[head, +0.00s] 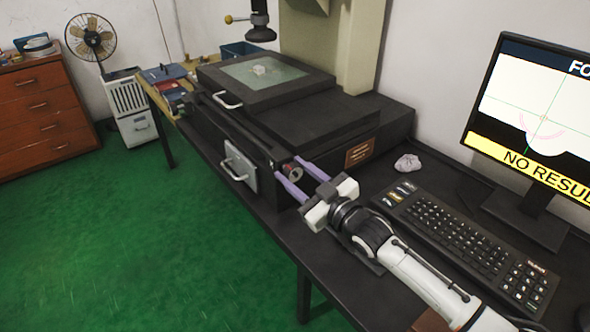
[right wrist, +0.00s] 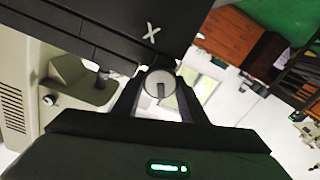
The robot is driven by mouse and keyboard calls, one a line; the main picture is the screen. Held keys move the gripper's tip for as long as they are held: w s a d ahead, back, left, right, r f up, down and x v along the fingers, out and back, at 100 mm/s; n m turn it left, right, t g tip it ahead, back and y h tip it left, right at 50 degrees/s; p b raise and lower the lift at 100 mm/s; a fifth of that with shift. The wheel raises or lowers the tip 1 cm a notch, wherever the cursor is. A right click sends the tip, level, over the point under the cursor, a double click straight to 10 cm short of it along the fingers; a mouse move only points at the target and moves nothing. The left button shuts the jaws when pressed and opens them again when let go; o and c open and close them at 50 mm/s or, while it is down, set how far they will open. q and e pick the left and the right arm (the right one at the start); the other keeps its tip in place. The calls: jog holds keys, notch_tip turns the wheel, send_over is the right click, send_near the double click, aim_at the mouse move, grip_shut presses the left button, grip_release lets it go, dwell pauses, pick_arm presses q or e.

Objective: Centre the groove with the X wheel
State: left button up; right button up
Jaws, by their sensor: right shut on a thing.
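The X wheel (right wrist: 161,88) is a round grey knob below a white X mark on the machine's dark side in the right wrist view. In the head view the wheel (head: 294,175) shows between the purple fingers of my right gripper (head: 293,180). My right gripper (right wrist: 160,95) is shut on the wheel, one finger on each side. The monitor (head: 535,120) shows a pink arc near green crosshair lines, a white shape and a yellow bar reading "NO RESUL", cut off at the edge. A small pale block (head: 259,70) lies on the glass stage (head: 285,73). My left gripper is out of view.
A grey panel with a handle (head: 240,168) is on the machine's front. Green floor is open at left.

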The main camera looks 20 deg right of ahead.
jog(key=n, duration=0.4)
jog(key=shift+n+p, duration=0.3)
jog(key=shift+n, duration=0.1)
dwell(0.4)
jog(key=o, duration=1.1)
jog(key=shift+c, duration=0.2)
jog(key=v, duration=1)
jog(key=shift+s, duration=0.2)
